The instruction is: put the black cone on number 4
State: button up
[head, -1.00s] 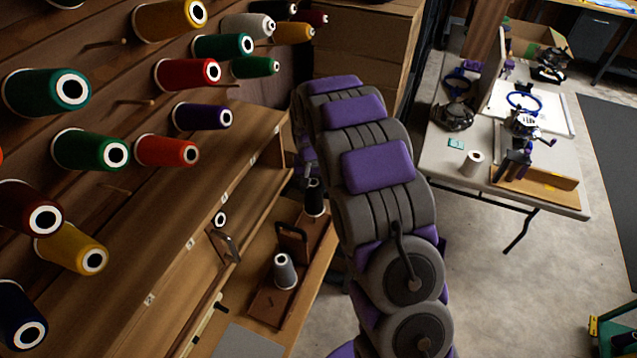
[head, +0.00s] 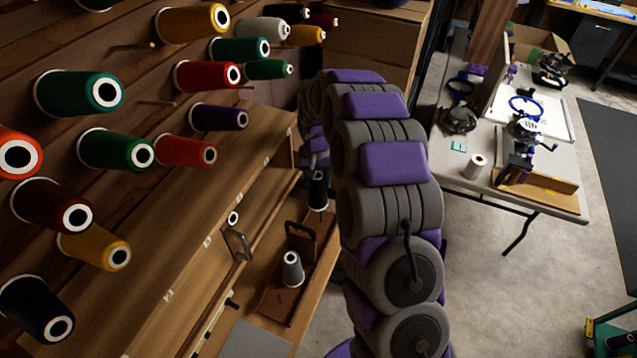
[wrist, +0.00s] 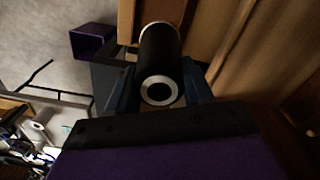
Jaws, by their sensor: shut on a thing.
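The black cone (wrist: 160,55) is between the two dark fingers of my gripper (wrist: 160,82) in the wrist view. The fingers are shut on its sides, and its white-ringed end faces the camera. In the head view the black cone (head: 318,192) shows below the end of my arm, at the far end of the wooden caddy (head: 275,303). I cannot tell whether its base touches the caddy. The thread wall (head: 60,190) fills the left side, with coloured cones on it and some bare wooden pegs (head: 158,103). No number 4 is readable.
A grey cone (head: 292,268) stands on the caddy, beside its dark handle (head: 301,232). A wooden ledge (head: 215,190) runs below the thread wall. A table (head: 480,190) with hoops and a white cone (head: 475,167) stands right. Floor between is clear.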

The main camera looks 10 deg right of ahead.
jog(key=shift+d+f, duration=0.5)
jog(key=shift+d, duration=0.4)
jog(key=shift+d+f+b, duration=0.35)
jog(key=shift+f+b, duration=0.1)
jog(key=shift+f, duration=0.15)
jog(key=f+b, duration=0.1)
jog(key=f, duration=0.2)
jog(key=f+b, duration=0.1)
jog(key=f, duration=0.2)
jog(key=shift+a+f, duration=0.2)
jog(key=shift+f, duration=0.15)
jog(key=shift+a+f, duration=0.15)
jog(key=shift+f, duration=0.35)
jog(key=shift+a+f, duration=0.15)
jog(key=shift+a, duration=0.35)
jog(key=shift+d, duration=0.75)
